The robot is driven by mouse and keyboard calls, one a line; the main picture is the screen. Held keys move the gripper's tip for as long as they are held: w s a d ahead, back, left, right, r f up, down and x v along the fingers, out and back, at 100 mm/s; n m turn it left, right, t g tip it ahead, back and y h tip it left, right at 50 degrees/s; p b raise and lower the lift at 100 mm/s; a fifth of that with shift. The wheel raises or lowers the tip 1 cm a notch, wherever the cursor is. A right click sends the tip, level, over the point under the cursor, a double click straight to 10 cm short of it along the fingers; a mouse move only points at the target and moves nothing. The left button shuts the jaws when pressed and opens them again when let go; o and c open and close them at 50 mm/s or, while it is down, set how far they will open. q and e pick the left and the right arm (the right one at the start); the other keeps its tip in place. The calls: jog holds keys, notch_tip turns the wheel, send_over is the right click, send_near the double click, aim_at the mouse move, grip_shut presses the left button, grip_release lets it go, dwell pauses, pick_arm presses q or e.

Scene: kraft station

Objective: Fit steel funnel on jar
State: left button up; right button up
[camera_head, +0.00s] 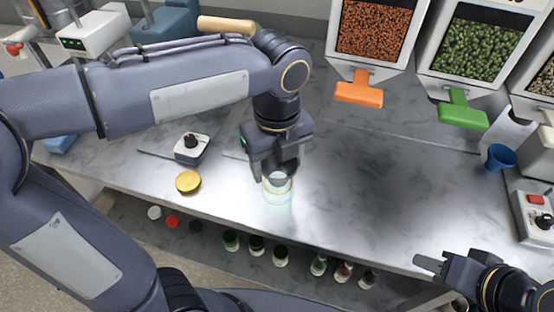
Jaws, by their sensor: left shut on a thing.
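A clear glass jar (278,196) stands on the steel worktop near its front edge, in the middle of the head view. My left gripper (276,168) is directly over the jar, pointing down, and is shut on the steel funnel (281,177). The funnel is mostly hidden by the fingers and shows as a grey shape at the jar's mouth. I cannot tell whether it is seated in the jar or just above it. My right gripper (432,264) is low at the right, by the worktop's front edge, away from the jar; its finger gap is unclear.
A yellow lid (188,181) and a small device with a black knob (192,147) are left of the jar. Dispensers with orange (359,90) and green (462,110) handles stand behind. A blue cup (500,157) is at the right. The worktop right of the jar is clear.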

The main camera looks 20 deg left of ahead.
pick_arm(q)
jog(key=shift+f, duration=0.15)
jog(key=shift+f+b, duration=0.35)
jog(key=shift+f, duration=0.15)
jog(key=o, duration=1.1)
jog(key=shift+o, duration=0.3)
jog(key=shift+o, duration=0.9)
jog(key=shift+r, duration=0.1)
